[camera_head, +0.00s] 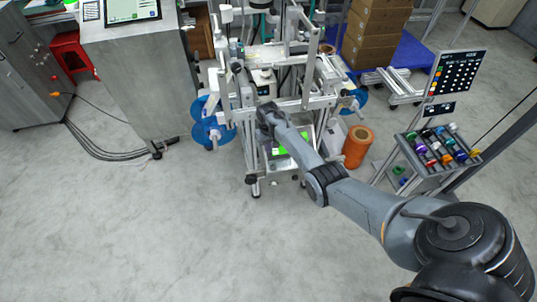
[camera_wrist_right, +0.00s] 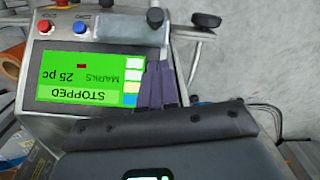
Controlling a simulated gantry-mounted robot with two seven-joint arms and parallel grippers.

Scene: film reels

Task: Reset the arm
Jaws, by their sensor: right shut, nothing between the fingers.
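My right arm reaches in from the lower right in the head view. Its gripper (camera_head: 268,113) is over the front of the metal-framed reel machine (camera_head: 305,105). In the right wrist view the two dark fingers (camera_wrist_right: 160,84) are together and empty, overlapping the right edge of the green screen (camera_wrist_right: 75,78). The screen appears upside down and reads "STOPPED", "25 pc" and "MARKS". Contact with the panel cannot be told. A red button (camera_wrist_right: 43,26) and a blue button (camera_wrist_right: 80,28) sit on the panel. My left gripper is not in view.
Blue reels (camera_head: 207,132) hang on the machine's left. An orange roll (camera_head: 357,147) stands to its right, near a rack of coloured rolls (camera_head: 440,150). A grey cabinet (camera_head: 135,75) stands at the left with cables on the floor. The front floor is largely clear.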

